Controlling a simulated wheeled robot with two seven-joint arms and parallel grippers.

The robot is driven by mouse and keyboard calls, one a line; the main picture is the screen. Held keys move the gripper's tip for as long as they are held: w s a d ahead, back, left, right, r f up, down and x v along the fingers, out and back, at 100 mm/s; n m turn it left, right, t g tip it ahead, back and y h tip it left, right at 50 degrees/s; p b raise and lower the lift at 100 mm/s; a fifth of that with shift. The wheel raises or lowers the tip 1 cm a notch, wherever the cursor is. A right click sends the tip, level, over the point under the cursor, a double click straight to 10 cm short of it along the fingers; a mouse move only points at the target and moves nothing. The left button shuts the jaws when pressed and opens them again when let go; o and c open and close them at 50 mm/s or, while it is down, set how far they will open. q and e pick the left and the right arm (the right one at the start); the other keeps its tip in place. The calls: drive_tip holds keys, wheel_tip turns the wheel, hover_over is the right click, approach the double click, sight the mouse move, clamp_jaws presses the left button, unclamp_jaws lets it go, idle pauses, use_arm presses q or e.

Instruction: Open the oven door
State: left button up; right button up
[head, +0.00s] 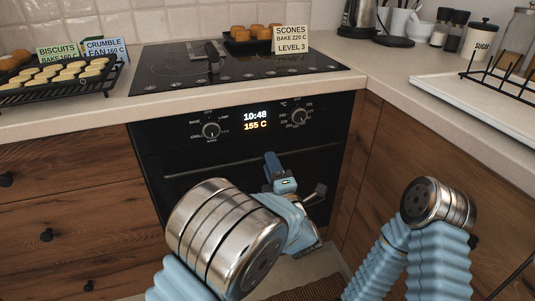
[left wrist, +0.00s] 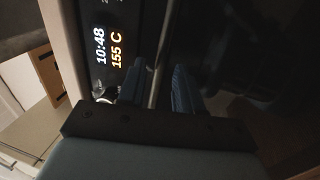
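The black oven (head: 240,165) is built in under the hob, and its door is shut. The oven handle (head: 215,168) is a thin bar running across the top of the door. My left gripper (head: 295,176) is at the right part of the handle with its blue fingers apart. In the left wrist view the handle bar (left wrist: 161,58) passes between the two fingers of the left gripper (left wrist: 160,86). I cannot tell whether either finger touches it. My right arm shows at the right, but its gripper is not in view.
The oven display (head: 255,120) reads 10:48 and 155 C, with a knob on each side. Wooden drawers (head: 70,210) stand left and wooden cabinet fronts (head: 440,150) right. A tray of biscuits (head: 60,78) and a scones card (head: 291,40) are above. A mat (head: 315,290) lies on the floor.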

use_arm(q)
drive_tip(key=shift+x, duration=1.7)
drive_tip(key=shift+c, duration=0.3)
clamp_jaws()
